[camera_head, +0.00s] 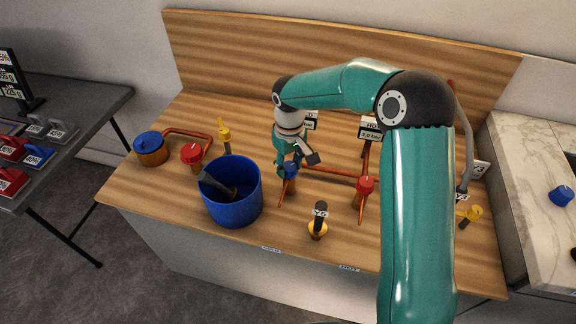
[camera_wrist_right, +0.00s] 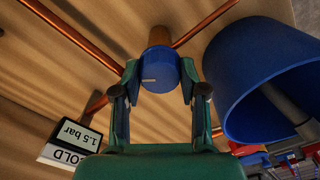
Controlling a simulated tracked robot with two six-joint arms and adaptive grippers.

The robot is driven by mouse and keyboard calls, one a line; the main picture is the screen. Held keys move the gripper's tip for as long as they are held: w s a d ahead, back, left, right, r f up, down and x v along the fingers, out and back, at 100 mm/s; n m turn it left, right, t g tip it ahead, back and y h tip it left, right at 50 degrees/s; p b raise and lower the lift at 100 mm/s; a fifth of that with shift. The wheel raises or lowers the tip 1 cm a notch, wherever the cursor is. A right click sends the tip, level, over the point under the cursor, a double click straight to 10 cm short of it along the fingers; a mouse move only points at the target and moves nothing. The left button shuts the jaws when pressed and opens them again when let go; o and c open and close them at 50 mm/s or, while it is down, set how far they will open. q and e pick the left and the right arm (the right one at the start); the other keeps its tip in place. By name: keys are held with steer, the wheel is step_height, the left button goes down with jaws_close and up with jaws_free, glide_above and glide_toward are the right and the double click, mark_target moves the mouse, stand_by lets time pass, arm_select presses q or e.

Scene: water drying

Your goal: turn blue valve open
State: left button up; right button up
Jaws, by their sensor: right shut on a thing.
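The blue valve (camera_head: 290,170) is a round blue knob on a copper pipe, near the middle of the wooden bench. It also shows in the right wrist view (camera_wrist_right: 160,73), with a short white line on its face pointing left. My right gripper (camera_head: 298,164) reaches down over it from behind. In the right wrist view the two fingers of my right gripper (camera_wrist_right: 160,88) stand on either side of the knob and close on it. A sign reading "COLD 1.5 bar" (camera_wrist_right: 72,140) stands near the pipe. My left gripper is not in view.
A blue bucket (camera_head: 232,205) with a dark tool inside stands just left of the valve. A "HOT" sign (camera_head: 370,130) is behind.

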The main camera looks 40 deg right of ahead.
mark_target(289, 166)
steer(key=n, duration=0.4)
steer(key=shift+n, duration=2)
steer(key=o, duration=1.1)
steer(key=shift+o, duration=0.2)
step_height(289, 166, up, 12)
steer(key=shift+f, duration=0.1)
